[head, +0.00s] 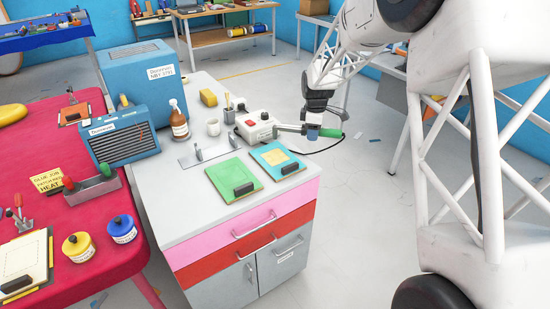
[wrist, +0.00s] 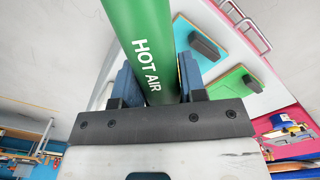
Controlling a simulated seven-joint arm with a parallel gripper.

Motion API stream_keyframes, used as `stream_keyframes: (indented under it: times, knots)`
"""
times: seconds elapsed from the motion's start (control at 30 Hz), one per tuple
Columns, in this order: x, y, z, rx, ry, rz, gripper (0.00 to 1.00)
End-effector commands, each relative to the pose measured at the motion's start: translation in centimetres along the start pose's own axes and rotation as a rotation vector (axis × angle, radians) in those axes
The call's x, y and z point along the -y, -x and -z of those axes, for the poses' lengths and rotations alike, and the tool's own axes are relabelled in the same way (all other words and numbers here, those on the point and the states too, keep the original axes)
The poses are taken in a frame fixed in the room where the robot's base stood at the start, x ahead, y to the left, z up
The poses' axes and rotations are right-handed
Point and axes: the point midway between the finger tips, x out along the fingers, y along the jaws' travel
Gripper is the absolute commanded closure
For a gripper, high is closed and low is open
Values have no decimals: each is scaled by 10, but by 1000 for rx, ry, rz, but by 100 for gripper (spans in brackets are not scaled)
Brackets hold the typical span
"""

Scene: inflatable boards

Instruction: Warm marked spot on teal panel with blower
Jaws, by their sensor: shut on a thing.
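My gripper (head: 314,128) is shut on the blower, whose green handle (head: 331,133) sticks out to the right and whose grey nozzle (head: 287,128) points left. In the wrist view the green handle (wrist: 150,50), lettered HOT AIR, lies between the blue fingers (wrist: 157,85). The blower is above the cabinet's back right edge, beyond the teal panel. The teal panel (head: 266,149) lies flat on the cabinet top, with a yellow-orange marked patch (head: 275,156) and a black block (head: 291,168) at its front. Part of the panel (wrist: 193,22) shows in the wrist view. The nozzle is hidden there.
A green panel (head: 228,170) with a black block lies left of the teal one. A dark cable (head: 326,148) hangs near the handle. The cabinet's front left top is clear.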

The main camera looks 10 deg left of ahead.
Motion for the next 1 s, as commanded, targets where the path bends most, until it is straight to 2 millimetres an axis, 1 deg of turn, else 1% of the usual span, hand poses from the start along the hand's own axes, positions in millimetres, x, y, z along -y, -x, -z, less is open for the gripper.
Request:
stream_keyframes:
  times: [0.03,0.8,1.0]
  knots:
    - [0,6,0,-1,0,-3,85]
    - [0,86,0,-1,0,-4,85]
    - [0,103,0,-1,0,-3,85]
